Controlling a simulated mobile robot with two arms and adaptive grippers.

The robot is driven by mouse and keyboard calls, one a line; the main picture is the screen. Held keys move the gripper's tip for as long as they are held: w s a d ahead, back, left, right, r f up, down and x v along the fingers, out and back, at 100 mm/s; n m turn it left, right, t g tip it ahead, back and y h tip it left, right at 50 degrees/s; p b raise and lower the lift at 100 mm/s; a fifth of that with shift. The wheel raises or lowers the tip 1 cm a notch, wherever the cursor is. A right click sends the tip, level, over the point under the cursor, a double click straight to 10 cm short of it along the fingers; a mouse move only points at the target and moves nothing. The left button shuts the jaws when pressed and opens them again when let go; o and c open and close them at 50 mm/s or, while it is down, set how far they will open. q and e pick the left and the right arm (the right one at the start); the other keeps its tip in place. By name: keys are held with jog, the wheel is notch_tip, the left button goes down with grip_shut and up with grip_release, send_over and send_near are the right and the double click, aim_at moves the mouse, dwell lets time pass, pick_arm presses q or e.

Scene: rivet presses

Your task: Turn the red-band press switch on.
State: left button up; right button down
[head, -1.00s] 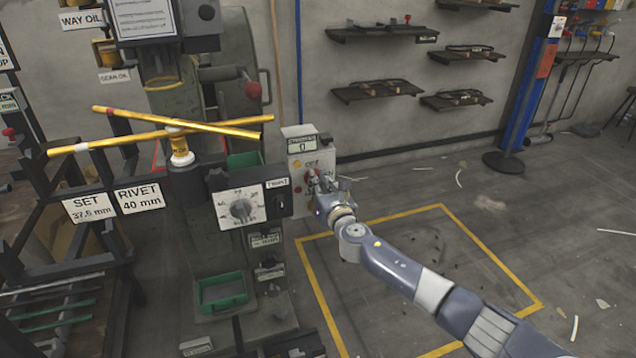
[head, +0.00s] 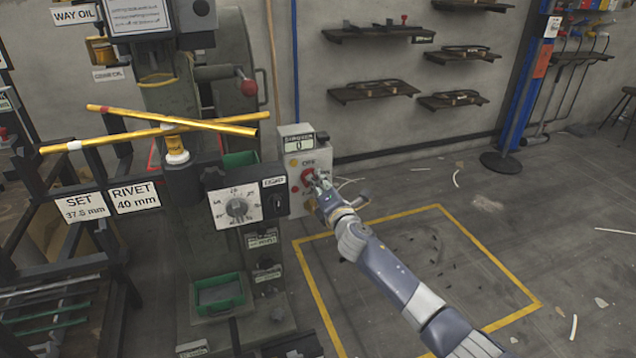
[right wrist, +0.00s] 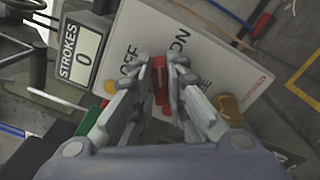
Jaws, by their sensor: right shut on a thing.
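The press (head: 195,115) stands left of centre in the head view, with crossed yellow bars; one bar has a small red mark near its left end. Its grey switch box (head: 297,160) carries a red rotary switch (head: 307,177). In the right wrist view the red switch handle (right wrist: 159,82) lies between the printed words OFF and ON. My right gripper (head: 315,182) is at the box, and its fingers (right wrist: 166,68) are shut on the handle, partly hiding it. The handle's exact setting is hard to tell. My left gripper is not in view.
A dial plate (head: 237,207) is left of the box. A green tray (head: 219,294) sits low on the press. Wall shelves (head: 375,90) hang behind.

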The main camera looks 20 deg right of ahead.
jog(key=m, duration=0.6)
jog(key=shift+d+f, duration=0.1)
jog(key=shift+f, duration=0.3)
dwell(0.3)
jog(key=c, duration=1.6)
grip_release()
jog(key=shift+s, duration=0.1)
